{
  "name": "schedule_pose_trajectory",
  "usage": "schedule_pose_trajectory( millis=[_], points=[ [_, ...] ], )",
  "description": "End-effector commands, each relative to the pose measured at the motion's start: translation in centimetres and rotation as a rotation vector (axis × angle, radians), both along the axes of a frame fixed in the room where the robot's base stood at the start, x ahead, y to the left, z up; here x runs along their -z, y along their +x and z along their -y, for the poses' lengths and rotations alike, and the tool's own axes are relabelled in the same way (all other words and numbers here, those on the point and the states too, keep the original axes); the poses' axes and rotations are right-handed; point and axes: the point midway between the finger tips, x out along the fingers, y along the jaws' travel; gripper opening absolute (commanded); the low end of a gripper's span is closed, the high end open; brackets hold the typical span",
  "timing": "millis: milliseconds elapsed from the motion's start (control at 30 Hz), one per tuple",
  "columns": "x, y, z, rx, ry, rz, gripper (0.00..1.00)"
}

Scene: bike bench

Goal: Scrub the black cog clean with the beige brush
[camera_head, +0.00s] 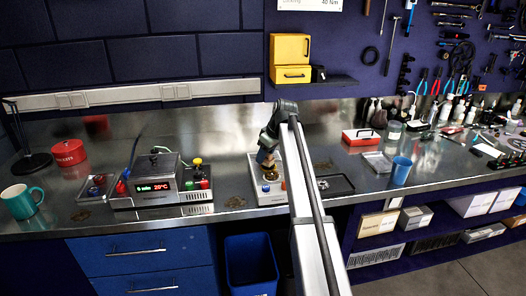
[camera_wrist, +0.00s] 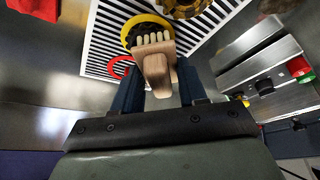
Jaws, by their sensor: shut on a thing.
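In the wrist view my gripper (camera_wrist: 160,88) is shut on the handle of the beige brush (camera_wrist: 157,65). Its pale bristles point away from me, over the slotted white plate. A black toothed part, which looks like the black cog (camera_wrist: 136,36), sits in a yellow ring just beyond the bristles and is partly hidden by the brush. I cannot tell whether the bristles touch it. In the head view my gripper (camera_head: 267,158) is low over a small pale unit (camera_head: 268,197) on the bench. My arm hides part of that unit.
A gold-brown toothed part (camera_wrist: 185,6) and a red ring (camera_wrist: 121,68) lie near the black one. A metal control box (camera_head: 160,185) with a red display stands left of the pale unit. A dark tray (camera_head: 335,185) lies to the right, with a blue cup (camera_head: 401,171) beyond.

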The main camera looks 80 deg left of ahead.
Motion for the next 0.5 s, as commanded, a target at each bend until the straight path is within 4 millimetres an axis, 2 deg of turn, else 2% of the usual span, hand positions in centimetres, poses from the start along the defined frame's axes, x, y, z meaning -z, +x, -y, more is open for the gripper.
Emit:
schedule_pose_trajectory(
  millis=[433, 500],
  points=[
    [0.1, 3.2, 0.0, 0.0, 0.0, 0.0, 0.12],
    [0.1, 2.8, 0.0, -0.001, 0.0, 0.0, 0.12]
  ],
)
